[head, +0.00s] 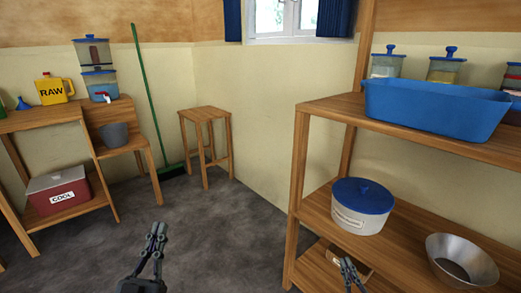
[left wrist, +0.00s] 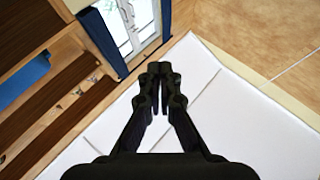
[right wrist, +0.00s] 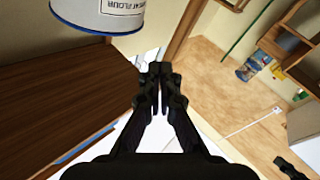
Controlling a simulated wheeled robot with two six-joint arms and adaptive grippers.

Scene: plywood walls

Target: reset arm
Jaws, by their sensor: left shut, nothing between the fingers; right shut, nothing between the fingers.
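My left gripper (head: 157,232) stands upright at the bottom centre of the head view, over the grey floor, with its fingers together and empty. In the left wrist view its fingertips (left wrist: 160,68) meet, with nothing between them. My right gripper (head: 348,264) shows at the bottom right of the head view, in front of the lower part of the wooden shelf (head: 415,205). Its fingertips (right wrist: 160,70) also meet and hold nothing in the right wrist view. Both grippers appear clear of other objects.
A blue tub (head: 430,105) stands on the upper shelf. A white pot with blue lid (head: 360,218) and a metal bowl (head: 462,275) stand below it. A stool (head: 205,118), a green broom (head: 147,85) and a red cooler (head: 62,190) are further back. The middle floor is free.

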